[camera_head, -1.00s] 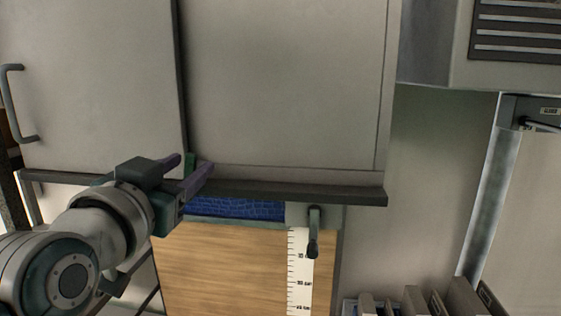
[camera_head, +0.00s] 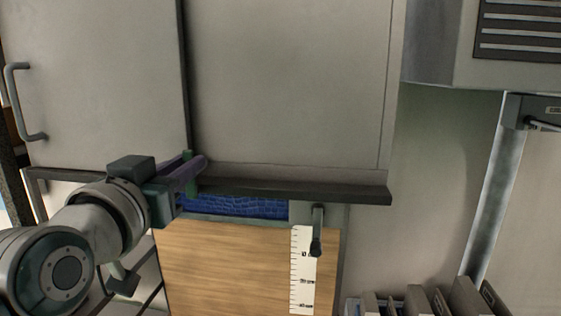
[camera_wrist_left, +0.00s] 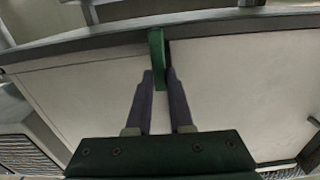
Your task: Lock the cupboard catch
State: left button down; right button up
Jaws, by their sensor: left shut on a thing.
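The cupboard catch is a green tab (camera_head: 189,160) at the lower edge of the cupboard, by the gap between the two grey doors. In the left wrist view the catch (camera_wrist_left: 157,46) stands straight out between my fingertips. My left gripper (camera_head: 198,168) is shut on it, its purple fingers one on each side. The left door (camera_head: 95,85) carries a grey handle, and the right door (camera_head: 285,85) is flat and plain. Both doors look closed. The part of the catch between the fingers is partly hidden. My right gripper does not show.
A dark ledge (camera_head: 300,191) runs under the right door. Below it are a blue strip (camera_head: 240,206), a wooden panel (camera_head: 225,265), a white ruler (camera_head: 303,275) and a dark lever (camera_head: 317,230). Upright folders (camera_head: 430,300) stand at the lower right.

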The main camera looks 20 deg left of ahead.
pick_arm(q)
jog(key=shift+a+n, duration=0.1)
jog(key=shift+n, duration=0.2)
jog(key=c, duration=0.8)
grip_release()
jog(key=b+v, duration=0.5)
jog(key=v, duration=0.5)
jog(key=shift+b, duration=0.4)
jog(key=shift+a, duration=0.1)
